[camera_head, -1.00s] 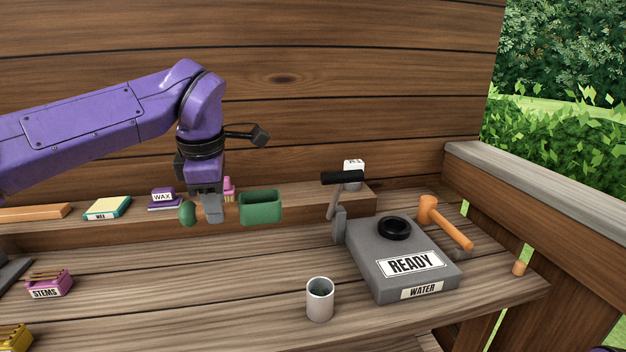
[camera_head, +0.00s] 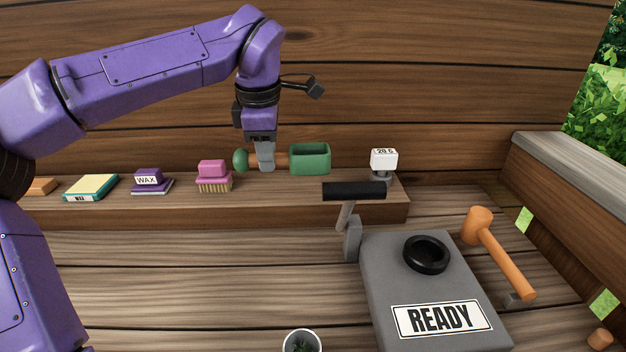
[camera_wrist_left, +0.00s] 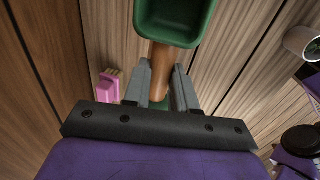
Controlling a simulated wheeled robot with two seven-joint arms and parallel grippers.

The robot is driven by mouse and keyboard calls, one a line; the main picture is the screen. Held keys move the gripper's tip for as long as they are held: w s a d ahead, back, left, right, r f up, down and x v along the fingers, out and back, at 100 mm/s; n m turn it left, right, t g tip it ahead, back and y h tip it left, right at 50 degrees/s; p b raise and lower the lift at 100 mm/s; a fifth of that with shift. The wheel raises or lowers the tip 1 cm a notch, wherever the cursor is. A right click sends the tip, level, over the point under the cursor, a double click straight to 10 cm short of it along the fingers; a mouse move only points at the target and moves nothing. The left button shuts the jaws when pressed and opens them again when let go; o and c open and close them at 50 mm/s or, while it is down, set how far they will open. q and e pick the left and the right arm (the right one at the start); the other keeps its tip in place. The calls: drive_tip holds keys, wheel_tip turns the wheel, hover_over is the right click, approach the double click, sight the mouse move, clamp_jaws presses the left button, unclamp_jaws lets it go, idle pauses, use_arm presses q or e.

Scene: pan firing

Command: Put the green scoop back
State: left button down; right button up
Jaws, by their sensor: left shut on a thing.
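The green scoop (camera_head: 310,158) has a green box-shaped head, an orange-brown handle and a green knob at the handle's left end. My left gripper (camera_head: 264,162) is shut on the handle, between knob and head. The scoop is level, at the back shelf (camera_head: 340,205), between the pink brush and the white 20 S timer. I cannot tell whether it touches the shelf. In the left wrist view the scoop's head (camera_wrist_left: 175,22) is at the top, and the handle runs down between the fingers (camera_wrist_left: 160,88). My right gripper is not in view.
On the shelf are a pink brush (camera_head: 214,176), a purple wax block (camera_head: 150,181), a teal-yellow book-like block (camera_head: 92,187) and the white timer (camera_head: 384,162). In front stand the grey READY box (camera_head: 385,290), an orange mallet (camera_head: 495,250) and a cup (camera_head: 302,342).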

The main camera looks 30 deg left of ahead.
use_arm(q)
drive_tip(key=w+a+f, duration=0.1)
drive_tip(key=w+f, duration=0.2)
drive_tip(key=w, duration=0.1)
drive_tip(key=w+a+f+p, duration=0.1)
drive_tip(key=w+f, duration=0.2)
drive_tip(key=w, duration=0.1)
drive_tip(key=w+a+f+p, duration=0.1)
drive_tip(key=w+a+f, duration=0.1)
drive_tip(key=w+f, duration=0.1)
drive_tip(key=shift+w+f, duration=0.3)
drive_tip(key=shift+w, duration=0.4)
wheel_tip(320, 180, down, 2)
drive_tip(key=shift+f+p, duration=0.15)
drive_tip(key=shift+p, duration=0.5)
drive_tip(key=shift+f, duration=0.2)
drive_tip(key=c, duration=0.9)
unclamp_jaws()
